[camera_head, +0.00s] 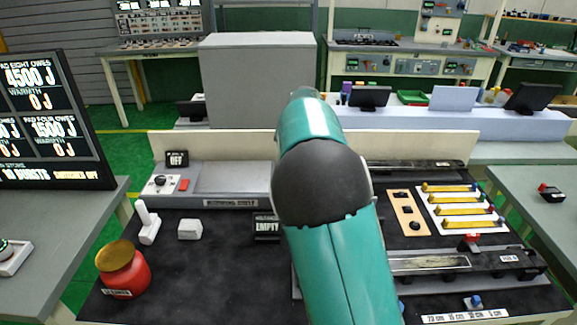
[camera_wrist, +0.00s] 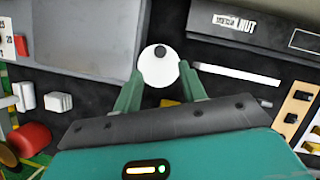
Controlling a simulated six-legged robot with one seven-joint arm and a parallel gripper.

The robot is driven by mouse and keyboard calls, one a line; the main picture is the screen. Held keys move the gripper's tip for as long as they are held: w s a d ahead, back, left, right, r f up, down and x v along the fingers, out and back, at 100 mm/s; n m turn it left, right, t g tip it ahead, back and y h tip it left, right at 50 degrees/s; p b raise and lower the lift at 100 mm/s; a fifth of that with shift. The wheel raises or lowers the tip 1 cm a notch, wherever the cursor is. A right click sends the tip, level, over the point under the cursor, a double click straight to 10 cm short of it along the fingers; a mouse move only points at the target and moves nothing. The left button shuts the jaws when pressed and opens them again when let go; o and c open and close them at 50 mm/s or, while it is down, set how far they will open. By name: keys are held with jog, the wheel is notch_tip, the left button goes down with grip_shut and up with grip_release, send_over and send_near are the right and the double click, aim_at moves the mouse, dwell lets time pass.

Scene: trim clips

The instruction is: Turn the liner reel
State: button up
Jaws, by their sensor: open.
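A round white disc with a small dark knob (camera_wrist: 160,66), which looks like the liner reel, lies on the dark bench top in the wrist view. The knob is near its upper edge. My gripper (camera_wrist: 161,78) is open, its two green fingers apart on either side of the lower part of the disc. I cannot tell whether the fingers touch it or how high they are above it. In the head view my teal arm covers the middle of the bench, and both the disc and my gripper are hidden behind it.
A black box (camera_wrist: 255,28) and a white strip (camera_wrist: 236,75) lie right of the disc. A grey shelf (camera_head: 232,178) stands back left. A red pot (camera_head: 124,275), a white handle (camera_head: 147,222) and a white block (camera_head: 190,229) stand left. Yellow bars (camera_head: 460,198) lie right.

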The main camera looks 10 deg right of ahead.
jog(key=x, duration=0.7)
jog(key=shift+r, duration=0.1)
jog(key=shift+d, duration=0.1)
jog(key=shift+c, duration=0.4)
grip_shut()
